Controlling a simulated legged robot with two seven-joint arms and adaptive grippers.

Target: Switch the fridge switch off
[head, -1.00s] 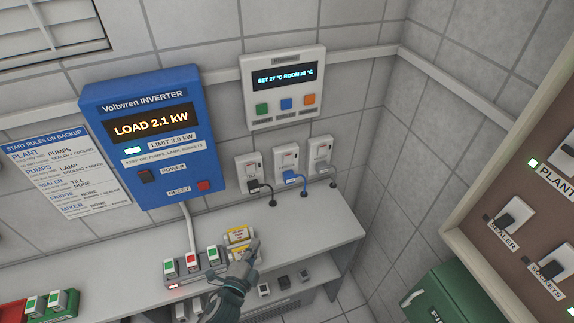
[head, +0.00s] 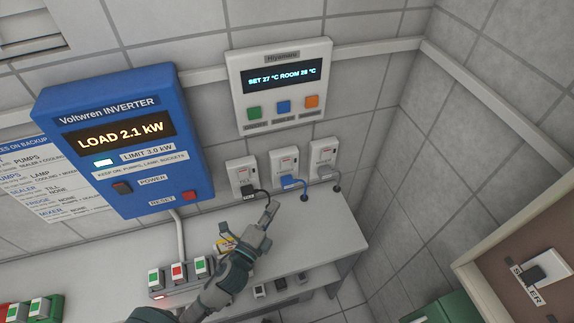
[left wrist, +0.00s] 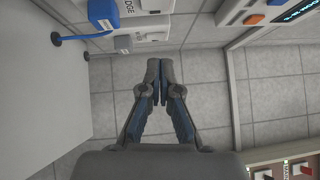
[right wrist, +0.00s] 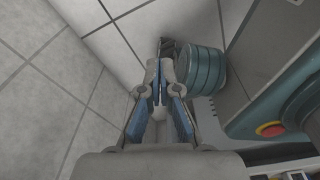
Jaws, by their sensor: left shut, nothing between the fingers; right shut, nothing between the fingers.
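The fridge socket (head: 285,160) is the middle of three white wall sockets, with a blue plug and cable in it. Part of it, with letters reading "DGE", also shows at the top of the left wrist view (left wrist: 150,7), beside the blue plug (left wrist: 103,12). Its switch position is too small to tell. My left gripper (head: 271,209) is shut and empty in front of the wall, a little below and left of the blue plug and apart from it. It points up at the sockets. My right gripper (right wrist: 160,68) is shut and empty; it is outside the head view.
A socket with a black plug (head: 248,193) is just left, another with a grey plug (head: 325,173) right. The blue inverter (head: 125,145) and thermostat panel (head: 283,90) hang above. A white shelf (head: 325,230) lies below, with green and red switches (head: 178,272).

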